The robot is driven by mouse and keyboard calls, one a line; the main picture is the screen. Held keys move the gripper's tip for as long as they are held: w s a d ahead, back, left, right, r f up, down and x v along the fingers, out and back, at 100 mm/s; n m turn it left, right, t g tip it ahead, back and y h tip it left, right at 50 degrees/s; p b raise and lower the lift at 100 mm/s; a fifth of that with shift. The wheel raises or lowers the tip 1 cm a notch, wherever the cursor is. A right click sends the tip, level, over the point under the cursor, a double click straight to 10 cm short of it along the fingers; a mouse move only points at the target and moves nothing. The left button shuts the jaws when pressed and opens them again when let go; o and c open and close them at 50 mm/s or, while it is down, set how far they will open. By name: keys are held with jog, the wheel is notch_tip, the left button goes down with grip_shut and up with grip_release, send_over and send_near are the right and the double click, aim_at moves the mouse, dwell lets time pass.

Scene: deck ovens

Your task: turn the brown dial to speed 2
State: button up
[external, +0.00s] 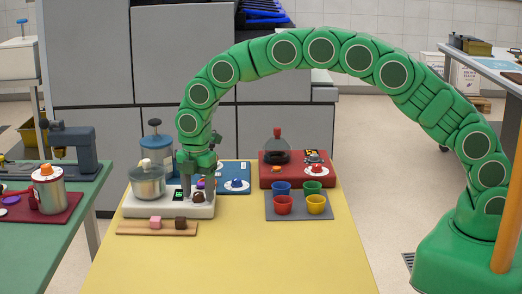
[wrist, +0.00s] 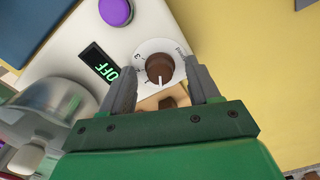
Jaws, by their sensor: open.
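The brown dial (wrist: 159,68) sits on a round white scale on the white base unit (external: 140,207). It also shows in the external view (external: 198,197). A white pointer line on the dial points toward the bottom of the wrist view. A display (wrist: 100,64) beside it reads OFF in green. My gripper (wrist: 168,82) is open, with one finger on each side of the dial. I cannot tell whether the fingers touch it. Part of the scale is hidden behind the fingers.
A purple button (wrist: 116,11) is on the same unit. A wooden board (external: 157,228) with a pink and a brown cube lies in front. Coloured cups (external: 283,204) stand to the right. The yellow table's front is clear.

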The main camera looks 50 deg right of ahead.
jog(key=c, duration=1)
jog(key=shift+m, duration=0.3)
jog(key=m, duration=0.2)
jog(key=shift+d+m, duration=0.1)
jog(key=shift+m, duration=0.3)
jog(key=m, duration=0.8)
jog(key=shift+m, duration=2.1)
